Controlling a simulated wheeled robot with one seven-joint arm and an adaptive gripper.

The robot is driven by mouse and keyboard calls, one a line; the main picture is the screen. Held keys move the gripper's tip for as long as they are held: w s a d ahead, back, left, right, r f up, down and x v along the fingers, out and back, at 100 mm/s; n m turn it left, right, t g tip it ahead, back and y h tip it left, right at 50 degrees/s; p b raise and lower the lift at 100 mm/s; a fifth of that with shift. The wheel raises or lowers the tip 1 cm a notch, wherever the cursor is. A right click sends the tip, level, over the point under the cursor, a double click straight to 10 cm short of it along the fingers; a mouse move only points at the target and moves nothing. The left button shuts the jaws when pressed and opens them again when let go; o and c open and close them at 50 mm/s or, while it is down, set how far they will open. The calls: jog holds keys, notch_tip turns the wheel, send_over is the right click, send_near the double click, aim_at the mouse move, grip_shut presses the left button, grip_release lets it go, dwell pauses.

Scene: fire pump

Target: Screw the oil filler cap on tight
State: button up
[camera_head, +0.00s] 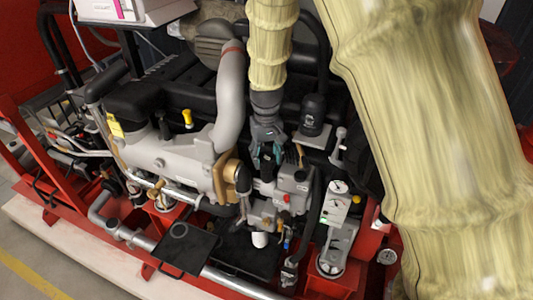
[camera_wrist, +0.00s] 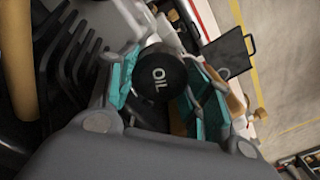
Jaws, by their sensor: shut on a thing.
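The oil filler cap (camera_wrist: 160,76) is round and black with "OIL" in white letters on its top, seen in the wrist view. My gripper (camera_wrist: 166,90) has its teal finger pads on both sides of the cap and is shut on it. In the head view my gripper (camera_head: 266,156) points down into the engine, between the thick grey pipe and the black canister. The cap is hidden behind the fingers there. The filler neck under the cap is not visible, so I cannot tell how the cap sits on it.
The curved grey pipe (camera_head: 231,95) stands close to the left of my gripper, and the black canister (camera_head: 314,112) to its right. A grey pump housing (camera_head: 292,192) lies just below. A gauge panel (camera_head: 337,205) stands lower right. A flat black plate (camera_head: 183,249) is at the front.

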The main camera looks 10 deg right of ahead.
jog(key=shift+w+r+m, duration=0.1)
jog(key=shift+m, duration=0.3)
jog(key=shift+m+p, duration=0.95)
jog(key=shift+m, duration=0.65)
jog(key=m, duration=0.3)
jog(key=shift+m, duration=0.4)
jog(key=o, duration=1.4)
jog(key=shift+o, duration=0.3)
jog(key=shift+o, duration=0.2)
